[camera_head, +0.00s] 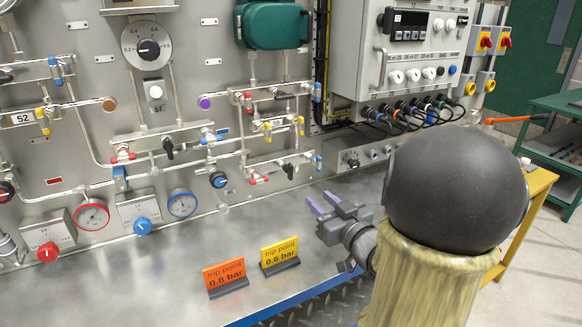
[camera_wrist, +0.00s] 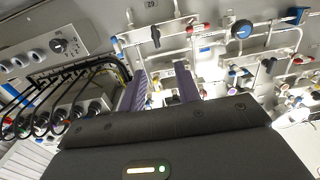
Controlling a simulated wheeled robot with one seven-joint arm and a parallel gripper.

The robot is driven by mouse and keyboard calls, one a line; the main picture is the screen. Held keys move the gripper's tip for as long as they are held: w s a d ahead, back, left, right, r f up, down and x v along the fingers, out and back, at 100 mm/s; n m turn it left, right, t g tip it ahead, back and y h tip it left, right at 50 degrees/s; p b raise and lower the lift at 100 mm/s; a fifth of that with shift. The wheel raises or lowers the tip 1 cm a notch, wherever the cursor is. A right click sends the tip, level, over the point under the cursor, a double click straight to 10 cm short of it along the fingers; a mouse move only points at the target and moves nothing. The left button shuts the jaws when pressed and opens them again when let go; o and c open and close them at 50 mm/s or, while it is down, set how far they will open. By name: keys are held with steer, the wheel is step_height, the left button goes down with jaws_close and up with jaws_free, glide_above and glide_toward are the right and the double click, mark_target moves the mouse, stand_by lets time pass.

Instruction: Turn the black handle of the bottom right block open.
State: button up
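The bottom right block (camera_head: 268,163) is a pale valve bar with red fittings at its left end and blue at its right. Its black handle (camera_head: 288,171) hangs down, across the line of the bar. My gripper (camera_head: 323,201) is below and to the right of this handle, apart from the panel, with its two purple fingers spread and nothing between them. In the wrist view, which looks upside down, the black handle (camera_wrist: 156,37) shows at the top, beyond the open gripper (camera_wrist: 160,82). Nothing hides the handle there.
A control box (camera_head: 400,50) with black cables sticks out right of the blocks. Trip point signs, orange (camera_head: 225,275) and yellow (camera_head: 280,254), stand on the metal bench (camera_head: 170,275). A blue-and-black knob (camera_head: 218,179) is left of the block.

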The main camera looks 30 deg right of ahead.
mark_target(292, 172)
steer(key=w+p, duration=0.3)
steer(key=w, duration=1.3)
steer(key=shift+w+p, duration=0.2)
steer(key=shift+p, duration=0.2)
steer(key=shift+f, duration=0.1)
steer(key=c, duration=0.7)
steer(key=shift+d, duration=0.3)
jaws_close()
steer(key=shift+a, duration=0.3)
